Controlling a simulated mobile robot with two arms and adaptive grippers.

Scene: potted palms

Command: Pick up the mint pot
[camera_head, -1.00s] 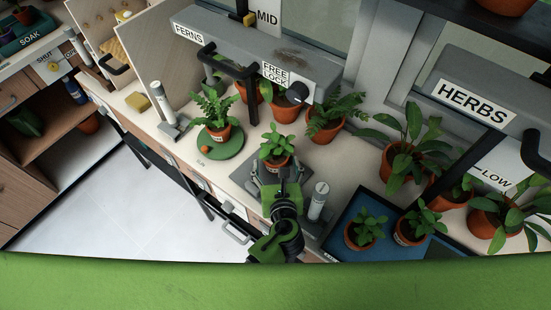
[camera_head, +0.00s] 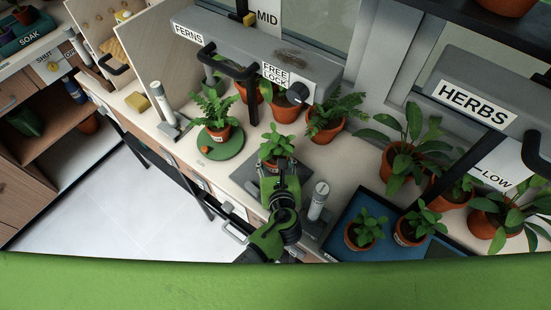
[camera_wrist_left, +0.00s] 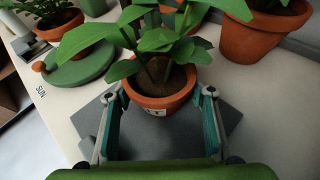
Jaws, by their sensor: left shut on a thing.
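The mint pot (camera_head: 272,164) is a small terracotta pot with a broad-leaved green plant, on or just above a dark grey mat (camera_head: 247,176). In the left wrist view the pot (camera_wrist_left: 158,104) stands upright between the fingers, with a small pale label on its front that I cannot read. My left gripper (camera_wrist_left: 160,112) is shut on the pot from its near side, one finger at each side. In the head view the gripper (camera_head: 279,178) partly hides the pot. I cannot tell whether its base is off the mat. My right gripper is not in view.
A fern stands on a green saucer (camera_head: 221,146) to the left. Several potted plants stand behind under a grey shelf (camera_head: 250,52). A grey-white cylinder (camera_head: 318,200) is close on the right, beside a blue tray (camera_head: 342,240) with small pots.

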